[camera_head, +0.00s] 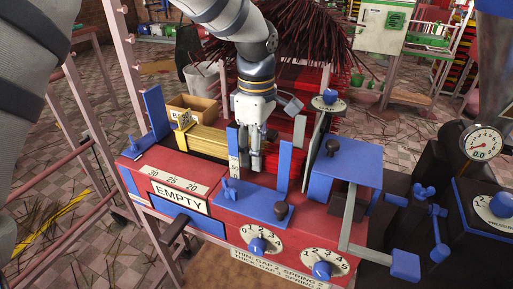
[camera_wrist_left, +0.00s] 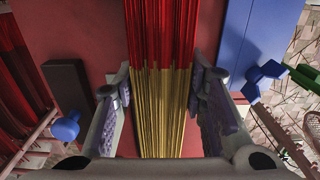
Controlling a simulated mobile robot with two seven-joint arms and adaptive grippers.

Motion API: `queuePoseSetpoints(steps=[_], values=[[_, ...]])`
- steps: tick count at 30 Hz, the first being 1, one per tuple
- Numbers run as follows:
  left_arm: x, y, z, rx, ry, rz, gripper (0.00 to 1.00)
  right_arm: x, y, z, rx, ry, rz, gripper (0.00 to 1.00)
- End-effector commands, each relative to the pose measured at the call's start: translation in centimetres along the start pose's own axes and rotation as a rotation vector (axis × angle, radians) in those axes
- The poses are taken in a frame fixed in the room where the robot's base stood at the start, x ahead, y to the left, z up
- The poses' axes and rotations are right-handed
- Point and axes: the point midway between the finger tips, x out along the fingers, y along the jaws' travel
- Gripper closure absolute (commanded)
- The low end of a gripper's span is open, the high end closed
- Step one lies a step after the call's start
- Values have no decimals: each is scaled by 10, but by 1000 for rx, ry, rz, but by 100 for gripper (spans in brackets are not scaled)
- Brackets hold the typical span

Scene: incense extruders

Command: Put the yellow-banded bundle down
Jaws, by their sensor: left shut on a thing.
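The bundle of thin sticks, part yellow and part red, runs between the fingers of my left gripper (camera_head: 250,165). In the left wrist view the bundle (camera_wrist_left: 165,110) is red at the top and yellow at the bottom, with the finger pads close on both sides. In the head view its yellow part (camera_head: 205,142) shows left of the gripper, low over the red machine (camera_head: 190,167). Whether it touches the machine's bed is hidden. My right gripper is not in view.
Blue uprights (camera_head: 155,112) and a blue plate (camera_head: 250,203) with knobs flank the bundle. A blue-topped stand (camera_head: 350,165) and a pressure gauge (camera_head: 482,143) stand to the right. A cardboard box (camera_head: 193,106) is behind, with dark red sticks (camera_head: 310,35) further back.

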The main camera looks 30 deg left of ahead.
Motion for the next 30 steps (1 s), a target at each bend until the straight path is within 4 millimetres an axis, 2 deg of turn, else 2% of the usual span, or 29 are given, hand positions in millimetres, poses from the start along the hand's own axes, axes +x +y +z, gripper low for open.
queuePoseSetpoints(steps=[11,12,22,26,30], values=[[13,-2,0,0,1,-8,100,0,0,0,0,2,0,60],[14,-2,0,0,1,-12,55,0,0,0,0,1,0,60],[17,-4,0,0,0,-23,54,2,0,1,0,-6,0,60],[-6,-2,0,0,1,-19,54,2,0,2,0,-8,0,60],[-53,0,0,-2,2,-6,54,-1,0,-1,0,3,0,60]])
